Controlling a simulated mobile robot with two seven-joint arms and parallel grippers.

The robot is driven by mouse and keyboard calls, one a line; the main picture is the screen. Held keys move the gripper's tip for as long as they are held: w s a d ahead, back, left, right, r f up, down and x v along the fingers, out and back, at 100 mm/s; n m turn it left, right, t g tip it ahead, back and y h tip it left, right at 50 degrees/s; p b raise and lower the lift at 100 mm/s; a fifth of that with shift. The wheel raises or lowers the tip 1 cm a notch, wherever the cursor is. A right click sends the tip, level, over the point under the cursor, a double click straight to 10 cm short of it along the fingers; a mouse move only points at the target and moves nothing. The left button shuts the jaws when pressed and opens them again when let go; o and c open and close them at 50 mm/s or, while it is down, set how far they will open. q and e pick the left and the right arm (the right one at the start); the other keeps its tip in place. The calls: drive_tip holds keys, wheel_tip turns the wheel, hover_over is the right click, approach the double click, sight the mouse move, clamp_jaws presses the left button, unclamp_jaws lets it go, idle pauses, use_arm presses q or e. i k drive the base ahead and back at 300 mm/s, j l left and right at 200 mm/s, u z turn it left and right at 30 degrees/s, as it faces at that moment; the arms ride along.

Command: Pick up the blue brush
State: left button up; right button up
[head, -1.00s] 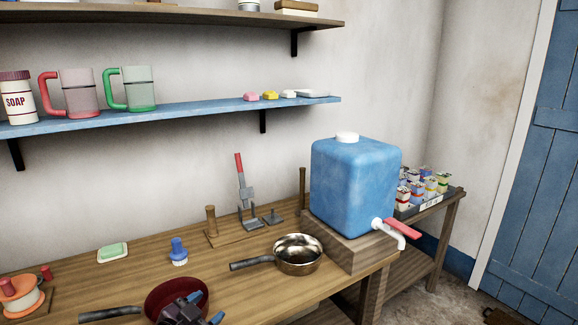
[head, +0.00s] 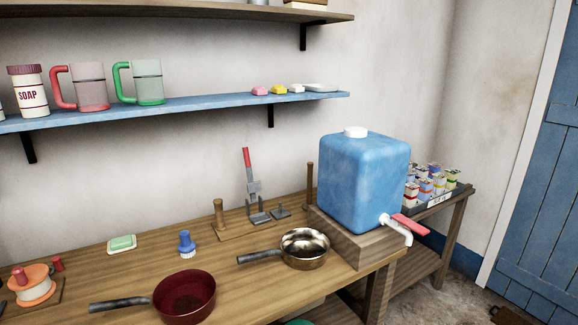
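The blue brush (head: 186,243) stands upright on the wooden table (head: 115,275), with its blue handle up and pale bristles down. It is between the green soap bar and the metal pan, behind the dark red pan. Nothing touches it. Neither of my grippers shows in the head view now.
A dark red pan (head: 184,297) is in front of the brush, its handle pointing left. A metal pan (head: 305,248) is to the right. A green soap bar (head: 122,243) lies to the left. A blue water tank (head: 364,180) stands on a wooden block. A blue shelf (head: 200,107) hangs above.

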sight(187, 247)
drive_tip(key=i+l, duration=0.3)
drive_tip(key=i+l+u, duration=0.2)
drive_tip(key=u, duration=0.15)
drive_tip(key=i+l+u, duration=0.2)
drive_tip(key=u, duration=0.2)
drive_tip(key=l, duration=0.1)
